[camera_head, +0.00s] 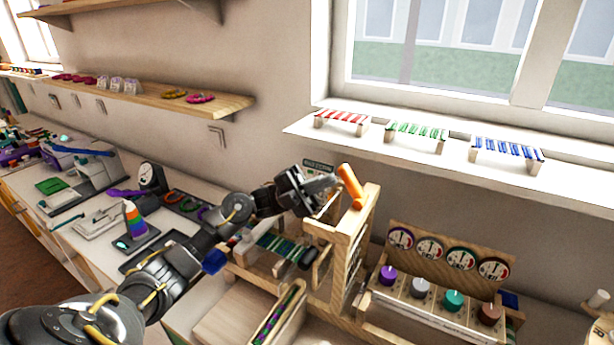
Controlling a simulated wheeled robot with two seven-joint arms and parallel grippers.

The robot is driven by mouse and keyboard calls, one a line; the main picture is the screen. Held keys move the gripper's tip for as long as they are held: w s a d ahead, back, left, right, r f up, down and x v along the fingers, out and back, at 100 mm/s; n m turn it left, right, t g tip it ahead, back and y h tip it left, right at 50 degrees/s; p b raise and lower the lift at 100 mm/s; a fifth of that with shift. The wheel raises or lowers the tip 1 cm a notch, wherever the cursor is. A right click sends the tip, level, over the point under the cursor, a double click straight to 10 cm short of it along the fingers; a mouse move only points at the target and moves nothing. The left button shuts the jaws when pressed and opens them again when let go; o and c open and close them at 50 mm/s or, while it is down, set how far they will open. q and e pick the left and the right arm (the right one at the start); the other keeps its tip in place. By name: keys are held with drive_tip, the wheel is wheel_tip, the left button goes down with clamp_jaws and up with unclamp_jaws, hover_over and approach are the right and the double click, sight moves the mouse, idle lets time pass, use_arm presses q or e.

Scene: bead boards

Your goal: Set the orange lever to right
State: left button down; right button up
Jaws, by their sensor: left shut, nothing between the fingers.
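The orange lever (350,184) is a short orange cylinder at the top of a wooden frame (345,233). Its upper end tilts to the left. My left gripper (332,182) is shut and empty, just left of the lever, with its fingertips close to it. I cannot tell whether they touch. My right gripper is not in view.
A wooden panel with several dials (429,248) and coloured knobs stands right of the frame. Small red, green and blue striped racks sit on the window sill (585,185). A wooden shelf (235,103) is at the upper left. Bead boards and trays crowd the bench below.

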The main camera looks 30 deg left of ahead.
use_arm(q)
drive_tip(key=shift+p+x, duration=0.3)
drive_tip(key=shift+x, duration=0.55)
drive_tip(key=shift+f, duration=0.1)
